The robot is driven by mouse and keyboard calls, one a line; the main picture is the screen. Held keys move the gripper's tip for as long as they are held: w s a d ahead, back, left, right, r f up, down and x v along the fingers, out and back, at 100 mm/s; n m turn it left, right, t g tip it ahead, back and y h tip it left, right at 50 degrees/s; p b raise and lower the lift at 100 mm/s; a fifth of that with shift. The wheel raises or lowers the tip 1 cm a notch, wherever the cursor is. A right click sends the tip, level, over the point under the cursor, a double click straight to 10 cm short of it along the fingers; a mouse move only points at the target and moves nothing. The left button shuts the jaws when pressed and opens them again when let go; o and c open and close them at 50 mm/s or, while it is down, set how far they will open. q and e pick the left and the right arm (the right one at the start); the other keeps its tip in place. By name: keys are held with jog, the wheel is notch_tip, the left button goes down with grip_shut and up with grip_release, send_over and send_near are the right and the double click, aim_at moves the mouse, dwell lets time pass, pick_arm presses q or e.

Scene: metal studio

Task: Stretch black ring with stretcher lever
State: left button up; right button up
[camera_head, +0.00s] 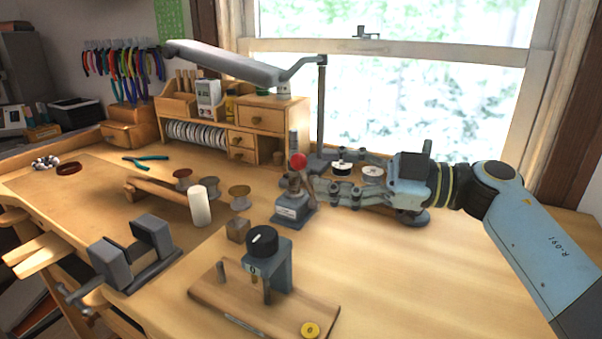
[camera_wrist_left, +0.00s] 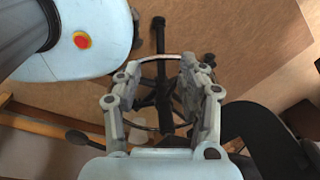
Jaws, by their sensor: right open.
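The ring stretcher (camera_head: 294,207) stands upright on the bench in the head view, with a grey base and a lever topped by a red ball knob (camera_head: 298,161). My right gripper (camera_head: 322,177) reaches in from the right, its two fingers apart just right of the stretcher. I see nothing clearly held in it, and contact with the lever cannot be told. I cannot make out the black ring for certain; it may be small or hidden. My left gripper (camera_wrist_left: 158,85) shows only in the left wrist view, open and empty, away from the bench top.
A device with a black knob (camera_head: 262,241) stands on a wooden board (camera_head: 215,297) in front. A grey vise (camera_head: 118,262) is at left, with a white cylinder (camera_head: 200,206) and spools behind. A lamp (camera_head: 225,62) overhangs the back. Bench at front right is clear. A wheeled chair base (camera_wrist_left: 160,75) is below my left gripper.

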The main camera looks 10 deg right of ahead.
aim_at(301, 168)
jog(key=b+x, duration=0.1)
jog(key=x, duration=0.3)
jog(key=shift+w+a+f+b, duration=0.1)
jog(key=shift+w+a+b, duration=0.1)
jog(key=shift+a+b, duration=0.15)
jog(key=shift+w+a, duration=0.1)
jog(key=shift+a, duration=0.1)
jog(key=c, duration=0.5)
pick_arm(q)
jog(key=shift+w+f, duration=0.65)
jog(key=shift+f, duration=0.35)
pick_arm(e)
grip_shut()
